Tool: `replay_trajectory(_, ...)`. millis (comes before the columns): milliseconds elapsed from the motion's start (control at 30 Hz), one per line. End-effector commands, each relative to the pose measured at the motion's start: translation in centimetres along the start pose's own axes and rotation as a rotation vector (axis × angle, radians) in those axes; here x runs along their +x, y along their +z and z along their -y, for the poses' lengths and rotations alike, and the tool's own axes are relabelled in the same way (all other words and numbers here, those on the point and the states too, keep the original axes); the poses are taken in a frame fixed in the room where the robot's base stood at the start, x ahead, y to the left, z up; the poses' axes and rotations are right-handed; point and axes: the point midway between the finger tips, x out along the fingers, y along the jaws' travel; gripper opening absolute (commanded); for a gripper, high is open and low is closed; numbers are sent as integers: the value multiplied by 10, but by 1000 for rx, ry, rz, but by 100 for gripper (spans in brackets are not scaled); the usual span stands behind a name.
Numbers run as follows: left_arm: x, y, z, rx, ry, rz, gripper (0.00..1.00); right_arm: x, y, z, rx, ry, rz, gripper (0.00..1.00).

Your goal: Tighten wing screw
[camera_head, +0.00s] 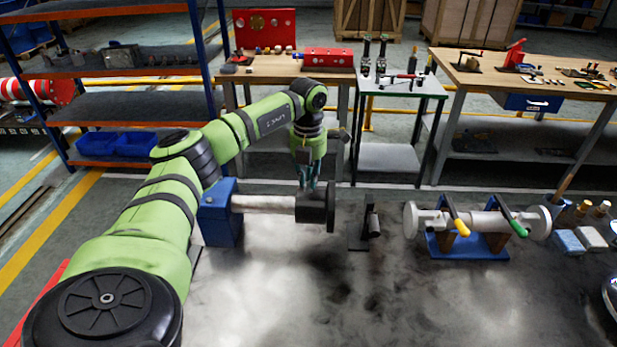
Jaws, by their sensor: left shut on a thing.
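My left gripper (309,180) points down over the black cylindrical head (317,208) at the right end of a pale horizontal shaft. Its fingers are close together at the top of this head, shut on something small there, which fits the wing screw. The screw itself is hidden by the fingers and too small to make out. The shaft (262,203) runs left into a blue block (220,213) on the grey worktable (300,290). My right gripper is not in view.
A small black stand (364,232) is just right of the head. Further right, a flanged pipe with yellow and green handles rests on a blue cradle (466,246). Pale blocks (569,241) lie at the right. The front of the table is clear.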

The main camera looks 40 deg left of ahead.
Motion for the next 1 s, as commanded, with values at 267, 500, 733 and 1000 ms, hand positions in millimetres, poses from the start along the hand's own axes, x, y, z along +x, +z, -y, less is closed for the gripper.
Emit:
replay_trajectory(267,0,1,-1,139,0,1,0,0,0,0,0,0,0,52)
replay_trajectory(500,0,1,-1,188,0,1,0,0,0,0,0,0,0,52)
replay_trajectory(733,-1,1,-1,194,0,1,0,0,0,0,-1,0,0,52)
replay_trajectory(1000,-1,1,-1,193,0,1,41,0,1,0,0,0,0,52)
